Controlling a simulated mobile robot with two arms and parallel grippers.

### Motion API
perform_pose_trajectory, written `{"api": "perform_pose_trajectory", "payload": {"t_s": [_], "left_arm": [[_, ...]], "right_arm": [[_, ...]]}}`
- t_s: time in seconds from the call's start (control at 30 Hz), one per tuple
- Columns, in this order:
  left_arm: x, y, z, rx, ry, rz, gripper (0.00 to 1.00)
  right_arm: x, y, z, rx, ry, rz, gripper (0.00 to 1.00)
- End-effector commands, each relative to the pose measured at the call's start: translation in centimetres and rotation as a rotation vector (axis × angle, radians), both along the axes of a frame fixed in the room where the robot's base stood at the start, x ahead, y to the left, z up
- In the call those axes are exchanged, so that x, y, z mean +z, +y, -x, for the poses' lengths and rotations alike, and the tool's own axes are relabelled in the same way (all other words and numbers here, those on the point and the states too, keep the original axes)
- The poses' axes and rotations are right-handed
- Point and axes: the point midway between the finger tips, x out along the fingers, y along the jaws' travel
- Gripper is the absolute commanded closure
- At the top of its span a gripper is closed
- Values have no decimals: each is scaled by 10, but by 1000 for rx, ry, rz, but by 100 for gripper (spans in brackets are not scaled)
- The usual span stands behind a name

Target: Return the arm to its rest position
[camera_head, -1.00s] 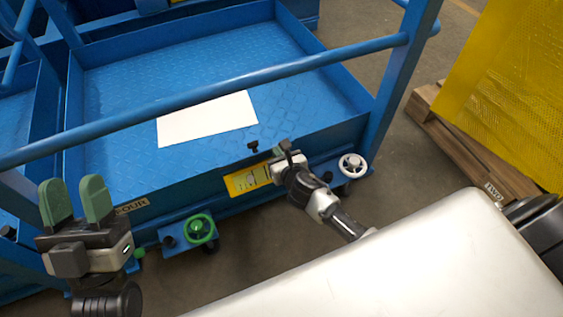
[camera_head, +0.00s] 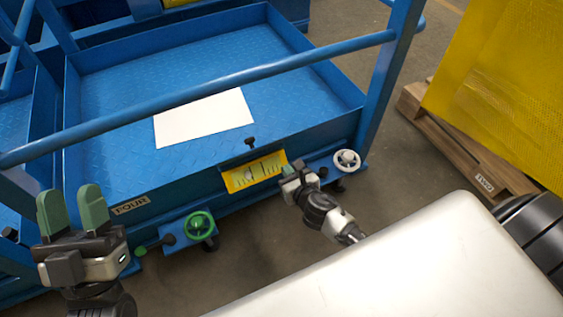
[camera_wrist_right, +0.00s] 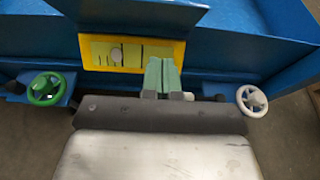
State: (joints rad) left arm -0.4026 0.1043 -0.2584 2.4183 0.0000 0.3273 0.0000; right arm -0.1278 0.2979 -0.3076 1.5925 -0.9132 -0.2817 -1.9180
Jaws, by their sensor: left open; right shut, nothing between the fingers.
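My right gripper (camera_head: 291,170) is in front of the blue cart's front side in the head view, just right of and below the yellow gauge plate (camera_head: 252,173). Its green fingers are together and empty, also in the right wrist view (camera_wrist_right: 162,65), where the fingertips overlap the lower right part of the gauge plate (camera_wrist_right: 100,52). Contact with the plate cannot be told. My left gripper (camera_head: 73,208) is at the lower left, with its two green fingers apart and nothing between them.
A green handwheel (camera_head: 199,224) and a white handwheel (camera_head: 347,160) sit on the cart's front, either side of my right gripper. A blue rail (camera_head: 220,88) crosses above the cart tray with a white sheet (camera_head: 204,117). A wooden pallet (camera_head: 462,157) stands right.

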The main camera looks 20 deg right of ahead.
Motion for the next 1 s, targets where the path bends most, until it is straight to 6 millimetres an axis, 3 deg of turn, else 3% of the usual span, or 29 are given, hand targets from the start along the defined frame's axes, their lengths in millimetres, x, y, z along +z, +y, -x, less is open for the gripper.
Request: {"api": "perform_pose_trajectory", "payload": {"t_s": [0.1, 0.3, 0.57, 0.67, 0.77, 0.83, 1.0], "left_arm": [[-8, 0, -10, 7, 111, -33, 57], [-21, -1, -18, 12, 217, -63, 57], [-24, -1, -19, 13, 240, -70, 57], [-24, -1, -19, 13, 239, -69, 57], [-24, -1, -19, 13, 239, -69, 57], [-24, -1, -19, 13, 239, -69, 57], [-24, -1, -19, 13, 238, -69, 57]], "right_arm": [[6, -1, 21, 0, 2, 0, 100], [11, -2, 42, 0, 0, 0, 100], [12, -2, 46, 0, -2, -4, 100], [19, 5, 46, -8, -9, -90, 100], [40, 21, 47, -28, -26, -345, 100], [65, 38, 49, -44, -38, -627, 100], [145, 73, 61, -38, -24, -1456, 100]]}}
